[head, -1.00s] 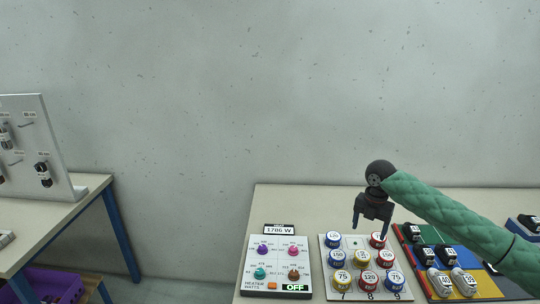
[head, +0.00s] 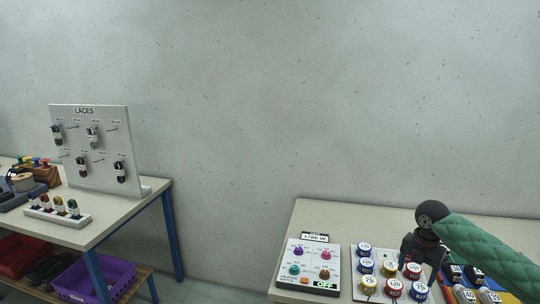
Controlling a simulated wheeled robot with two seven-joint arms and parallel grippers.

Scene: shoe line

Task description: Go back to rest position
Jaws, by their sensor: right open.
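My right gripper (head: 404,262) comes in from the right on a green-sleeved arm. It points down over the white board (head: 362,289) with numbered blue, red and yellow round pieces. It is open, with nothing seen in its jaws, and it hides part of the board. I cannot tell how high above the pieces it is. My left gripper is not in view.
A heater panel (head: 306,267) reading OFF stands left of the board. Shoes on a coloured mat are partly hidden at right. A laces board (head: 100,150) stands on the left table (head: 130,205), with a purple crate (head: 98,278) below. A floor gap separates the tables.

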